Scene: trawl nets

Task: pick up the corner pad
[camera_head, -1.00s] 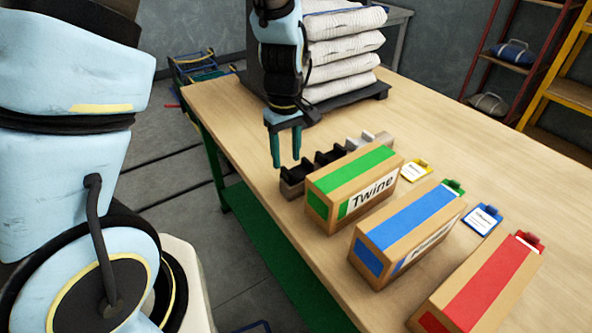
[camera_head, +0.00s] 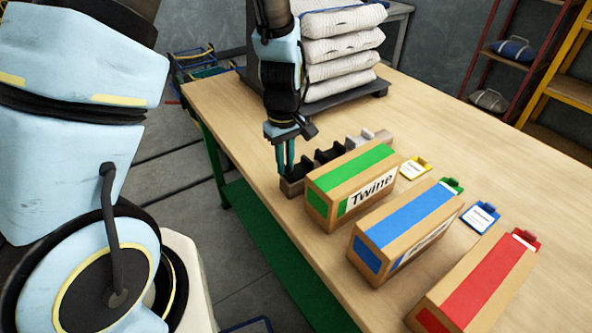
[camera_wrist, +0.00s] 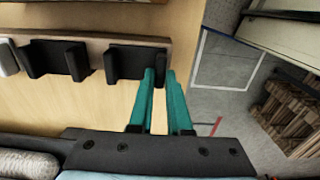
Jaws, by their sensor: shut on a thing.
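Dark corner pads sit in a row on a wooden holder (camera_wrist: 98,40) at the table's near edge. In the head view my gripper (camera_head: 285,168) points down at the near end of the row, and the end pad (camera_head: 298,172) is partly hidden by the fingers and the green-striped box. My gripper is shut on this pad, which still sits in the row. A second black pad (camera_wrist: 55,60) stands beside it.
Boxes with green (camera_head: 350,182), blue (camera_head: 405,230) and red (camera_head: 475,285) stripes stand close to the row. Stacked white sacks (camera_head: 345,50) stand behind my arm.

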